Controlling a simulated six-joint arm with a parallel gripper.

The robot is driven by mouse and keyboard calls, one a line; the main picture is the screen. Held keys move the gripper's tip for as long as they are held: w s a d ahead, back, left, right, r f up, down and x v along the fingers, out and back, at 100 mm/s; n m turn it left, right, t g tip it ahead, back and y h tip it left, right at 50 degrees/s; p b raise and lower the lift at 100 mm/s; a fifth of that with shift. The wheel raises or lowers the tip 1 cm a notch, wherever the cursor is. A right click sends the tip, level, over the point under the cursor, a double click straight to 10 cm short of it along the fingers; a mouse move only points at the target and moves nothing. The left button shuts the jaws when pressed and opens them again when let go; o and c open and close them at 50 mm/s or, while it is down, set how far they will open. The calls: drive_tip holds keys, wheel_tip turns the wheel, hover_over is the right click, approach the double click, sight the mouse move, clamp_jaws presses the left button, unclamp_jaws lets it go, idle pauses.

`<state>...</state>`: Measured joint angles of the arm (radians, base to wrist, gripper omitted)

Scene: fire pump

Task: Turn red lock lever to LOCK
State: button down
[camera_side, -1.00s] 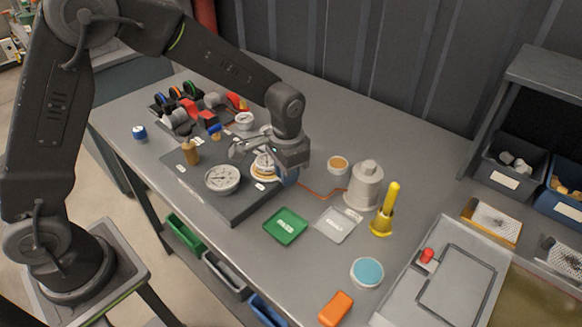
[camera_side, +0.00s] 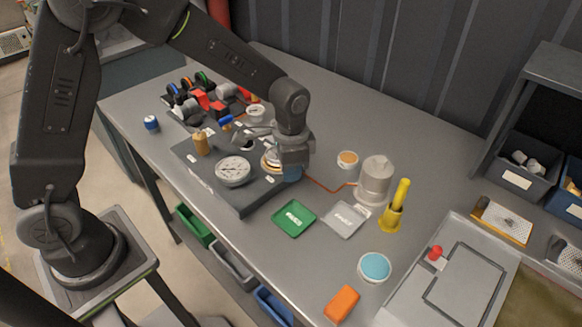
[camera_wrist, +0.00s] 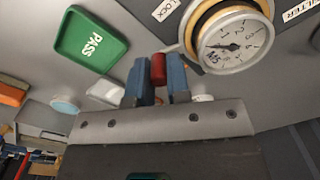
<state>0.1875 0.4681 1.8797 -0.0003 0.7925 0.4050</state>
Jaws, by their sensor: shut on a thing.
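The red lock lever (camera_wrist: 158,68) shows in the wrist view as a short red piece between my two blue fingertips. My gripper (camera_wrist: 158,80) is shut on it, with a finger on each side. A white LOCK label (camera_wrist: 165,8) is above it at the top edge, beside a gauge with a yellow ring (camera_wrist: 238,42). In the side view my gripper (camera_side: 292,170) is low at the right end of the dark panel (camera_side: 243,203). It hides the lever and part of the ringed gauge there.
A second white gauge (camera_side: 233,170) and a tan knob (camera_side: 201,143) stand on the panel.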

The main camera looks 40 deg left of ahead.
drive_tip(key=c, duration=1.1)
unclamp_jaws()
drive_tip(key=shift+r, duration=0.15)
wheel_tip(320, 180, up, 14)
drive_tip(key=shift+f, duration=0.2)
drive_tip(key=s+a+r+n+t, duration=0.1)
drive_tip(key=s+a+n+t, duration=0.1)
drive_tip(key=s, duration=0.4)
drive_tip(key=s+a+r+n+t, duration=0.1)
drive_tip(key=s+a+n, duration=0.1)
drive_tip(key=s, duration=0.5)
drive_tip(key=s+a+r+n+t, duration=0.1)
drive_tip(key=s+a+n+t, duration=0.1)
drive_tip(key=s, duration=0.5)
drive_tip(key=shift+a+r+n+t, duration=0.15)
drive_tip(key=shift+a+r+n, duration=0.05)
drive_tip(key=shift+a, duration=0.25)
drive_tip(key=shift+a+r+n+t, duration=0.15)
drive_tip(key=shift+a+n, duration=0.05)
drive_tip(key=shift+a, duration=0.25)
